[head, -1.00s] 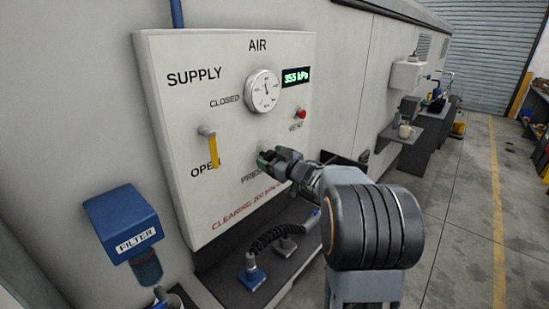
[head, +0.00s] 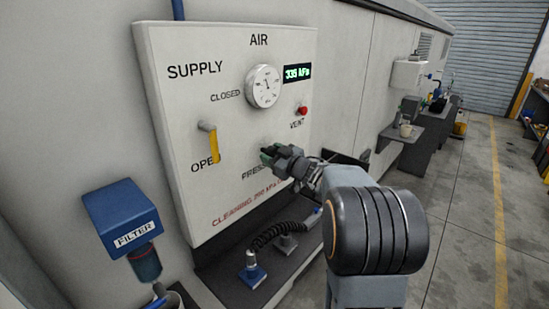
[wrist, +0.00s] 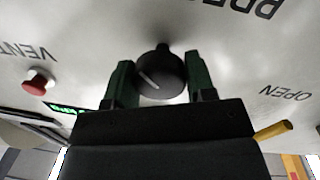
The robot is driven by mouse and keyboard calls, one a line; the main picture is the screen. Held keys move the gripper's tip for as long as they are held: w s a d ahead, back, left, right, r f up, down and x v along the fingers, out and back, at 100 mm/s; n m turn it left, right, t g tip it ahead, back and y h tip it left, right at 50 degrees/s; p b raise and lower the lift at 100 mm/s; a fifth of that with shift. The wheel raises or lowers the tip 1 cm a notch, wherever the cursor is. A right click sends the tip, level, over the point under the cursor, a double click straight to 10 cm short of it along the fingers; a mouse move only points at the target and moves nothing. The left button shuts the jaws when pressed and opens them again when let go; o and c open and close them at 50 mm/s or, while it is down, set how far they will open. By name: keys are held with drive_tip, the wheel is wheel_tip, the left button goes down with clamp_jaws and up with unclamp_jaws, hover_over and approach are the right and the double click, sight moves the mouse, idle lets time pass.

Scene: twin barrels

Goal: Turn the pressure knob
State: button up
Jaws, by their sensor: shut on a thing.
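The black pressure knob (wrist: 160,74) with a white mark shows in the wrist view, between the two green fingers of my gripper (wrist: 160,84). In the head view my gripper (head: 268,155) is at the lower part of the white AIR panel (head: 224,120) and hides the knob and part of its label. My gripper is shut on the knob. The green display (head: 297,74) reads about 335 kPa. The round gauge (head: 263,87) is left of it. Red lettering along the panel's bottom reads CLEANING and about 200 kPa; its end is hidden.
The yellow supply lever (head: 211,141) points down toward OPEN. A red vent button (head: 303,111) sits above my gripper. A blue filter (head: 122,215) is at the lower left. A black coiled hose (head: 275,236) lies on the ledge below the panel.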

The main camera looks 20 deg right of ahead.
drive_tip(key=n+b, duration=0.6)
drive_tip(key=shift+f+n+b, duration=0.2)
drive_tip(key=shift+n+b, duration=0.1)
drive_tip(key=shift+b, duration=0.05)
drive_tip(key=shift+r+n+y+b, duration=0.2)
drive_tip(key=shift+n+y+b, duration=0.3)
drive_tip(key=shift+n+b, duration=1.6)
drive_tip(key=shift+r+n, duration=0.1)
drive_tip(key=shift+n, duration=0.3)
drive_tip(key=o, duration=0.9)
drive_tip(key=shift+s+d, duration=0.1)
drive_tip(key=shift+d, duration=0.05)
drive_tip(key=v, duration=0.4)
drive_tip(key=b+v, duration=0.1)
drive_tip(key=v, duration=0.8)
drive_tip(key=shift+s+f+b, duration=0.25)
drive_tip(key=shift+f+b, duration=0.05)
drive_tip(key=shift+b, duration=0.05)
